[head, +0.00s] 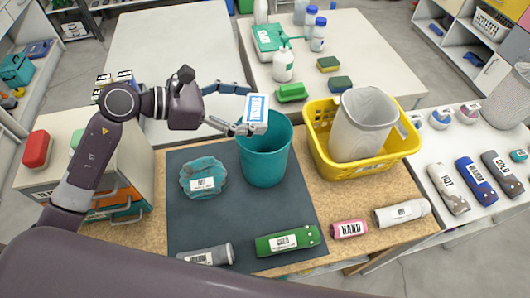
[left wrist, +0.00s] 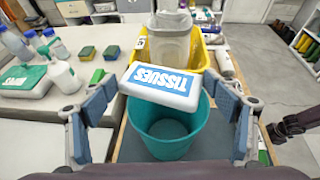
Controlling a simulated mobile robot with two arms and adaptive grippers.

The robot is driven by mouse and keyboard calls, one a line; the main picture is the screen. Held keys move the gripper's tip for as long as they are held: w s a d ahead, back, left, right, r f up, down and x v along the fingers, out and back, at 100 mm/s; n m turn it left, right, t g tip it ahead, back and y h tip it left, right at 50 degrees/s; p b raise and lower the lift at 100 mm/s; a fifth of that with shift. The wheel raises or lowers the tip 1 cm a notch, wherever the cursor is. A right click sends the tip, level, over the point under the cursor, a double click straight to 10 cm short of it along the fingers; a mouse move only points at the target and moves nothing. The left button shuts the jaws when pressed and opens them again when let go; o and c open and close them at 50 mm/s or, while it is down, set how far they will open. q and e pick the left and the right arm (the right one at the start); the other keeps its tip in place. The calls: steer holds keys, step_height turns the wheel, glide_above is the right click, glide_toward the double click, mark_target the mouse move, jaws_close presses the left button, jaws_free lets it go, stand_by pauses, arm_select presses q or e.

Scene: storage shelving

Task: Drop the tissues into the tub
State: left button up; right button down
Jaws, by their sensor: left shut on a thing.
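The tissues (head: 256,110) are a white pack with a blue label. My left gripper (head: 245,111) is shut on the pack and holds it in the air above the rim of a teal tub (head: 265,160), toward its far left side. In the left wrist view the tissues (left wrist: 162,84) sit between the two fingers, label up, in front of the tub's far rim. The teal tub (left wrist: 165,143) stands upright below, and its visible inside looks empty. My right gripper is not in view.
A yellow basket (head: 385,166) holding a pale bin (head: 362,125) stands right of the tub. A teal bundle (head: 204,178) lies to its left on the dark mat (head: 205,225). Rolled cloths, including a green one (head: 288,241), lie along the front. Bottles and sponges stand behind.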

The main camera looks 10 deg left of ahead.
arm_select(q)
steer(key=o, duration=0.9)
steer(key=shift+o, duration=0.2)
steer(key=v, duration=1.2)
